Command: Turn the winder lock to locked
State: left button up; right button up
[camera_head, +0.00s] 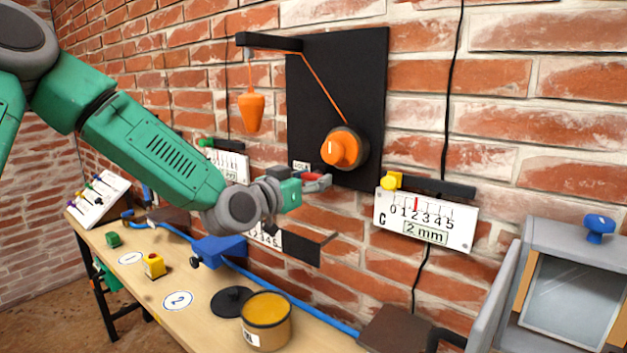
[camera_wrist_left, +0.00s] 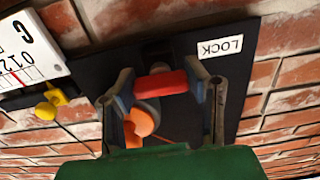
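The winder (camera_head: 340,150) is an orange knob on a black wall board (camera_head: 352,62); its orange knob also shows in the left wrist view (camera_wrist_left: 142,122). A red lock handle (camera_head: 319,186) sits low at the board, beside a white "LOCK" label (camera_wrist_left: 221,47). In the left wrist view the red handle (camera_wrist_left: 161,84) spans the gap between the fingers. My left gripper (camera_head: 312,180) is at the handle, with its fingers against both ends of the bar. The handle's mounting is partly hidden. My right gripper is not in view.
An orange weight (camera_head: 251,110) hangs on a cord from a black arm at the board's upper left. A gauge with a yellow knob (camera_head: 391,181) is right of the board. The bench below holds a yellow-filled tin (camera_head: 266,312) and a blue clamp-like part (camera_head: 220,249).

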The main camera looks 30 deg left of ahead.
pick_arm(q)
jog(key=o, duration=0.4)
jog(key=shift+r, duration=0.1)
jog(key=shift+o, duration=0.2)
jog(key=shift+a, duration=0.1)
jog(key=shift+s, duration=0.15)
jog(key=s+a, duration=0.1)
jog(key=s, duration=1)
jog(key=shift+s, duration=0.35)
jog(key=shift+f, duration=0.2)
